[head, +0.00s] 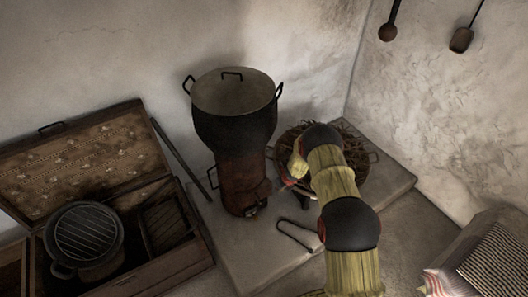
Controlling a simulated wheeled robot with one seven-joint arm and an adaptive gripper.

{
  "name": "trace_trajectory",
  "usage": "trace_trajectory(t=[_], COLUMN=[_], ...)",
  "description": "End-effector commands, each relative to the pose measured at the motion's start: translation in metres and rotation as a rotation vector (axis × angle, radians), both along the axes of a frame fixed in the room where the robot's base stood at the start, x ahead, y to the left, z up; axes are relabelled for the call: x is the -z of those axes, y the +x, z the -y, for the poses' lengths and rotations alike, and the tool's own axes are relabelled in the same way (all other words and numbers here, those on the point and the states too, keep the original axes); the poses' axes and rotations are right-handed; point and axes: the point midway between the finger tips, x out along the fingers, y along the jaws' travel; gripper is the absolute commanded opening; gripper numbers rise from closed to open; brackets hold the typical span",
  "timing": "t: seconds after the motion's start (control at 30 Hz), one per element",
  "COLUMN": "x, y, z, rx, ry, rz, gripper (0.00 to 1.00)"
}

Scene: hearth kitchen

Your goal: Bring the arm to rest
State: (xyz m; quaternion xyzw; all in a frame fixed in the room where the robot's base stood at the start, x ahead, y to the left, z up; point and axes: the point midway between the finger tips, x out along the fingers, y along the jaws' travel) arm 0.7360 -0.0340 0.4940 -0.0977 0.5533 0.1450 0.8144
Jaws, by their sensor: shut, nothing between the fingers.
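My arm (340,190) rises from the bottom of the head view, bends at a black joint, and turns down to the left. My gripper (284,184) is at its end, small and partly hidden, close to the right side of the reddish-brown stove (238,180). It is shut with nothing seen in it. I cannot tell whether it touches the stove. A large dark pot with a lid (233,92) stands on the stove.
A basket or pan of sticks (358,152) is behind my arm on the stone slab (238,250). Metal tongs (297,236) lie on the slab. An open chest (165,268) with a grill pot (85,235) is left. Striped cloth (495,265) is lower right. Utensils (461,40) hang on the wall.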

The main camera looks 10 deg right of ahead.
Motion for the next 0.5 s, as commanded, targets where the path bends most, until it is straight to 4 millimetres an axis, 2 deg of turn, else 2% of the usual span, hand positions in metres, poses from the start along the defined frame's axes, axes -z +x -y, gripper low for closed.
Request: trace_trajectory(t=[0.23, 0.37, 0.43, 0.5], x=[0.0, 0.0, 0.002, 0.009], y=[0.0, -0.003, -0.011, -0.033], z=[0.0, -0.007, -0.015, -0.025], rx=[-0.023, -0.141, -0.26, -0.401], ry=[-0.009, -0.023, -0.033, -0.038], rz=[0.003, 0.012, 0.01, -0.009], gripper=[0.0, 0.0, 0.0, 0.0])
